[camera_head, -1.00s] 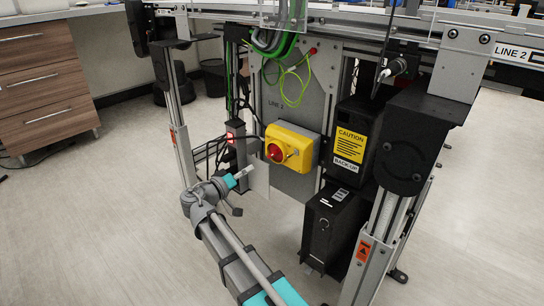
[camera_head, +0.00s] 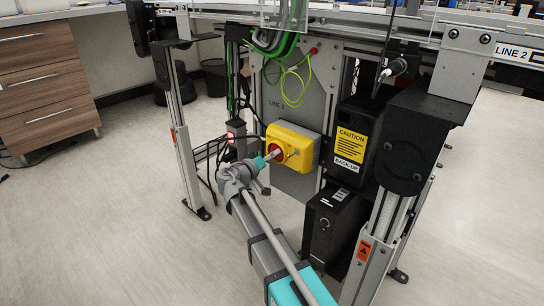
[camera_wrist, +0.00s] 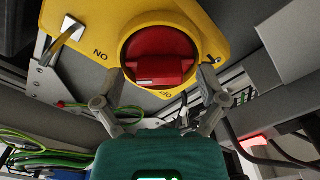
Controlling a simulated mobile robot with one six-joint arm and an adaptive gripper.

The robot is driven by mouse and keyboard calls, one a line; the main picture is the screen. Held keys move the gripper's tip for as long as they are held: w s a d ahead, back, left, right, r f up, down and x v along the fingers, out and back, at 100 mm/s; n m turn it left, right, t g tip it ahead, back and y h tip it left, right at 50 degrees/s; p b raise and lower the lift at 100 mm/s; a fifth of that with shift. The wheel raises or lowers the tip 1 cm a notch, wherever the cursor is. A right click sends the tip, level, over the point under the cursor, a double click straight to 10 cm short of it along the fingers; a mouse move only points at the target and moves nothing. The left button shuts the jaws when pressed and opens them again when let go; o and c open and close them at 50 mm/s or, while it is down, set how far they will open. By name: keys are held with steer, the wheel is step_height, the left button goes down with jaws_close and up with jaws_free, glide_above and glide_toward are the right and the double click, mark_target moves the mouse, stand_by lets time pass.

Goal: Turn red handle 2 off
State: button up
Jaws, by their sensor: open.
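The red handle (camera_head: 276,153) is a round red knob on a yellow switch box (camera_head: 304,137), fixed to the grey LINE 2 panel. In the wrist view the red handle (camera_wrist: 158,56) has a raised grip bar lying roughly across the picture, with ON printed at the left of the yellow box (camera_wrist: 205,22) and OFF below the knob. My gripper (camera_head: 268,158) is close in front of the knob. In the wrist view my gripper (camera_wrist: 162,80) is open and empty, one finger on each side of the knob's lower part. I cannot tell whether they touch it.
A black CAUTION box (camera_head: 353,140) and a lower black unit (camera_head: 333,222) stand right of the switch. Green cables (camera_head: 283,38) hang above it. A grey frame leg (camera_head: 187,150) stands at left, with a small red-lit box (camera_head: 236,130) near my wrist.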

steer(key=shift+w, duration=0.1)
steer(key=c, duration=1.2)
steer(key=shift+o, duration=0.2)
steer(key=shift+n, duration=0.3)
steer(key=n, duration=0.3)
steer(key=shift+n, duration=0.4)
steer(key=n, duration=0.4)
steer(key=shift+d+n, duration=0.1)
steer(key=shift+n, duration=0.2)
steer(key=n, duration=0.4)
steer(key=shift+n, duration=2.5)
